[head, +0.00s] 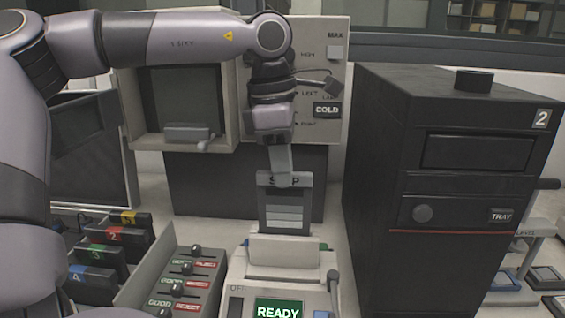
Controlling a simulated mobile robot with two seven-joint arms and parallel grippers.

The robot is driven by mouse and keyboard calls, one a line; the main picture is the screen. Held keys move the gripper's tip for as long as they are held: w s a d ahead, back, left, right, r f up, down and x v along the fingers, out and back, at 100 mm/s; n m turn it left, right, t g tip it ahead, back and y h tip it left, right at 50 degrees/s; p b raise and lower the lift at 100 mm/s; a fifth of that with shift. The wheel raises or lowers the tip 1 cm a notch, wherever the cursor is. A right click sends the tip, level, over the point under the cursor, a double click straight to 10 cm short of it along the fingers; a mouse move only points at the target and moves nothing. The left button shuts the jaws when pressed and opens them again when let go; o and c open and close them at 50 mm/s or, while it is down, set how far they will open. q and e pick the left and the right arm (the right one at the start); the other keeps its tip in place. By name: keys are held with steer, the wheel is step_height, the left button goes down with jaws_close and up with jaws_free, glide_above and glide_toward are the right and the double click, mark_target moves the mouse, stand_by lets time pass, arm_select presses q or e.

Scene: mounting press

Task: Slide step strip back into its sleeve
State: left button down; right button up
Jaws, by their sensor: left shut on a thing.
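The step strip (284,207) is a dark upright card with lettering along its top, partly hidden by my finger, and a ladder of grey bands below. My left gripper (283,179) reaches down from above and is shut on the strip's top edge. The strip's lower end is just above or behind a pale block (284,252) on the device with the READY display. I cannot tell whether they touch. I cannot tell for certain which thing is the sleeve. My right gripper is not in view.
A tall black cabinet (440,190) marked 2 stands close on the right. A panel (335,95) with a COLD label is behind my left arm. A switch box (180,280) and several numbered black cartridges (128,225) are at the lower left. The READY display (278,309) is at front.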

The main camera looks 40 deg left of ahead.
mark_target(282, 214)
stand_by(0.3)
arm_select(q)
steer(key=shift+f+b, duration=2)
steer(key=shift+f, duration=0.65)
steer(key=shift+f+b, duration=0.65)
steer(key=shift+f, duration=0.25)
steer(key=shift+f+b, duration=0.7)
steer(key=shift+f, duration=0.35)
steer(key=c, duration=1)
jaws_free()
steer(key=shift+c, duration=0.2)
